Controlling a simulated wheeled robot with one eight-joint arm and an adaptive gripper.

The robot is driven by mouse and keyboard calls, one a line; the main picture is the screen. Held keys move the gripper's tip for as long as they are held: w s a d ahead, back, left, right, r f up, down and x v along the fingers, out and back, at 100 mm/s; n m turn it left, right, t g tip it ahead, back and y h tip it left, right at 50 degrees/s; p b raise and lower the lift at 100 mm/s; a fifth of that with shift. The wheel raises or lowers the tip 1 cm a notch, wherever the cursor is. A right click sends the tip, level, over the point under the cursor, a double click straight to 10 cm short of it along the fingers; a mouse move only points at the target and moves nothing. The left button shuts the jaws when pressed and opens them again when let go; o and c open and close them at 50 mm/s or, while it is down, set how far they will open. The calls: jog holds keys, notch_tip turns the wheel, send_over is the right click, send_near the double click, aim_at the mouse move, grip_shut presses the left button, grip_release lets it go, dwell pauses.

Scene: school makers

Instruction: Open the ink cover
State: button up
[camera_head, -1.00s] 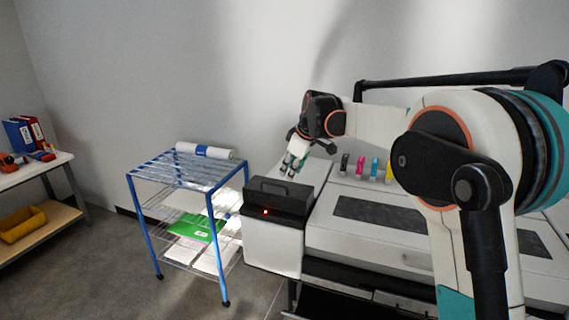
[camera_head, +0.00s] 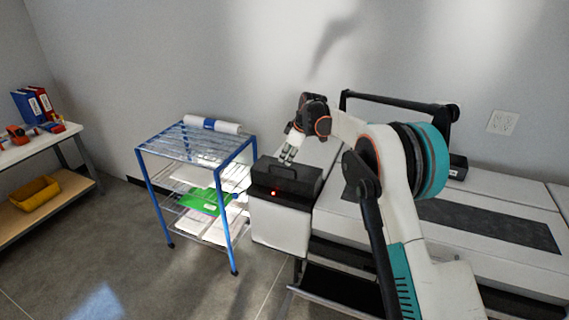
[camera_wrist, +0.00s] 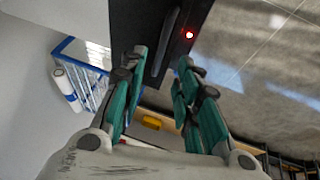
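The ink cover (camera_head: 298,186) is a black block with a raised handle (camera_head: 279,172) and a red light, on the left end of the large white printer. It looks shut. My gripper (camera_head: 286,158) is just above and behind the handle, pointing down. In the wrist view my gripper (camera_wrist: 161,68) is open, its teal fingers apart with nothing clamped between them. The dark handle (camera_wrist: 164,42) lies beyond the fingertips, roughly in line with the gap. The cover (camera_wrist: 128,22) fills the top middle there. Whether a finger touches the handle I cannot tell.
A blue wire cart (camera_head: 145,180) with papers and a roll stands close left of the printer. The printer's white top (camera_head: 480,195) extends right, partly behind my arm. A wall is behind. A shelf with a yellow bin (camera_head: 35,193) stands far left.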

aim_at(284, 168)
jog(key=shift+x, duration=2.95)
grip_shut()
